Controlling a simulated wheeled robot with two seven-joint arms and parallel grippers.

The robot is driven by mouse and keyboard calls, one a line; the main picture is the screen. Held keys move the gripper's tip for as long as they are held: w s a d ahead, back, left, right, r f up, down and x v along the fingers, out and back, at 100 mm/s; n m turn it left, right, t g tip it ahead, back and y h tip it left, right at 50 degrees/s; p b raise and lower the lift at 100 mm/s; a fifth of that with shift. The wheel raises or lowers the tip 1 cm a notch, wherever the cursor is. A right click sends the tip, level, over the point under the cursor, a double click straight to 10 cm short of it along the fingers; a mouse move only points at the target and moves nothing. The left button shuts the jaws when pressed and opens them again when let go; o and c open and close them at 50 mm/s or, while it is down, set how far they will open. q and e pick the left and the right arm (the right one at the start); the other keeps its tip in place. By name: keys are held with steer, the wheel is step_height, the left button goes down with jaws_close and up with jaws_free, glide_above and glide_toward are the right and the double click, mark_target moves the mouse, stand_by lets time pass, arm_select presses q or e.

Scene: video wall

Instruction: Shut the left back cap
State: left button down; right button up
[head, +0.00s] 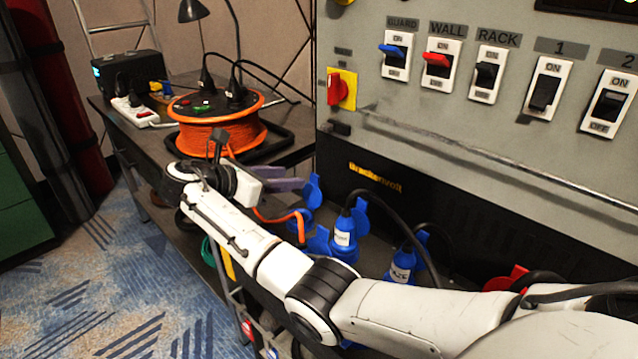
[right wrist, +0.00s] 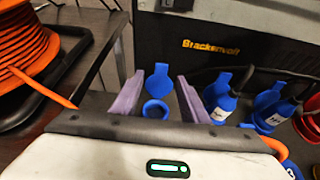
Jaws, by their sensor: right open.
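A blue socket's round cap (right wrist: 174,78) stands up open, with the blue socket ring (right wrist: 155,108) below it in the right wrist view. In the head view this cap (head: 313,187) stands just right of my purple fingertips. My right gripper (head: 287,185) is open and empty at the back of the row of blue sockets. In the right wrist view its purple fingers (right wrist: 160,84) stand on both sides of the socket ring. Whether they touch the cap I cannot tell. My left gripper is not in view.
A labelled blue plug (head: 343,236) and a second one (head: 402,266) sit nearer, with cables. A black panel front (head: 400,200) rises behind the sockets, with the grey switch panel (head: 440,120) above. An orange cable reel (head: 215,128) stands on the dark table left.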

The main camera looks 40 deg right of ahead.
mark_target(314, 176)
steer(key=b+x, duration=0.2)
steer(key=x, duration=0.8)
steer(key=shift+s+d, duration=0.15)
steer(key=shift+s, duration=0.05)
jaws_close()
